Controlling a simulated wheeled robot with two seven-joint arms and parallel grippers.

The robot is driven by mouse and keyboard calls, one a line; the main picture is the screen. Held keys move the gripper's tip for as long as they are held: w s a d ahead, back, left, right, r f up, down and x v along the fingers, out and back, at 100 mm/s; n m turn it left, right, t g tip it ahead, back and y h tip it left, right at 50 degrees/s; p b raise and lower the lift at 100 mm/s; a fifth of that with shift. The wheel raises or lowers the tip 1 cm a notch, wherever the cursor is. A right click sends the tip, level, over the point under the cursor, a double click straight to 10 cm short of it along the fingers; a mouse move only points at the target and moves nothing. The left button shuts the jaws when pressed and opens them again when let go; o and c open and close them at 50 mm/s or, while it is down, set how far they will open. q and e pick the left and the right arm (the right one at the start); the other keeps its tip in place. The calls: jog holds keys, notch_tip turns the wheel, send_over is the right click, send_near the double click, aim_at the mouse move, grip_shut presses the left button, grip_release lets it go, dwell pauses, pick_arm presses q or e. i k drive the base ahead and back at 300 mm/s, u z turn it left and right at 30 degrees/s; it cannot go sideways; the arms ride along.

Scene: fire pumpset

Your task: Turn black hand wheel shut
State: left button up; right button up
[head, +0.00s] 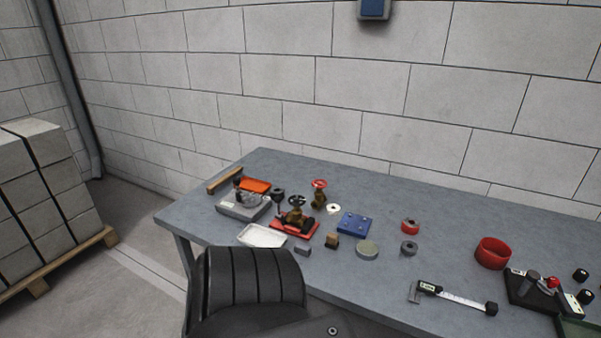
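The black hand wheel (297,200) sits on top of a brass valve (295,217) near the left end of the grey workbench. The valve stands on a red base plate (306,233). The wheel is small in this view, so I cannot tell how far it is turned. A second brass valve (319,199) with a red hand wheel (320,183) stands just behind it to the right. Neither of my grippers shows in the head view.
Around the valve are a white tray (262,236), a grey device (243,205) and a blue block (354,223). A caliper (455,297) and red ring (491,252) lie right. Blocks on a pallet (62,263) stand left.

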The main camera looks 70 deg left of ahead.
aim_at(297, 202)
jog(key=u, duration=0.5)
jog(key=i, duration=0.7)
jog(key=u, duration=1.3)
jog(key=i, duration=0.45)
jog(key=u, duration=0.4)
